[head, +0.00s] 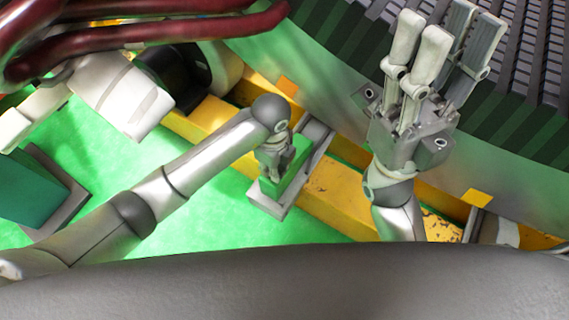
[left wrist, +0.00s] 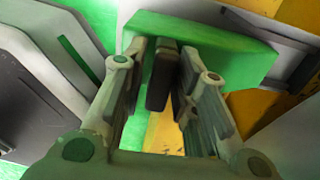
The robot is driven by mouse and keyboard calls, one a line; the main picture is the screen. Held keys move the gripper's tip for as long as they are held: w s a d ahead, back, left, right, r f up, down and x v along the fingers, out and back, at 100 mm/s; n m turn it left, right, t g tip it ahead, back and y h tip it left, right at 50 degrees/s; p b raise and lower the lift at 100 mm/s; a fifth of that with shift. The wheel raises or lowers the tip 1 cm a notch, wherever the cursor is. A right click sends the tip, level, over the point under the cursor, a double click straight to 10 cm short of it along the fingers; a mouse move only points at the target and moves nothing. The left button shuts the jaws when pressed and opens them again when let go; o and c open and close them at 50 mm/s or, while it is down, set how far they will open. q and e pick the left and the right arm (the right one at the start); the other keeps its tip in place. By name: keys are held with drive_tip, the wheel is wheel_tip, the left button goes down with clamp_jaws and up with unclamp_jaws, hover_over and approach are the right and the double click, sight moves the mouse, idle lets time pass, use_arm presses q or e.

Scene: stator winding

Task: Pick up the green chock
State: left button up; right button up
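The green chock (head: 297,158) is a block standing on a narrow grey holder (head: 268,198) near the middle of the head view. In the left wrist view the chock (left wrist: 222,52) spans the upper middle, at the fingertips. My left gripper (head: 276,158) points down at the chock and partly covers it. In the left wrist view its fingers (left wrist: 163,70) look spread, with their tips overlapping the chock; contact cannot be told. My right gripper (head: 450,45) is raised with its fingers apart, open and empty, away from the chock.
A yellow beam (head: 345,195) runs behind the holder. A large stator ring with dark slots (head: 520,130) fills the upper right. Dark red tubes (head: 150,32) cross the upper left. A teal block (head: 28,190) stands at the left.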

use_arm(q)
clamp_jaws()
drive_tip(key=shift+r, duration=0.1)
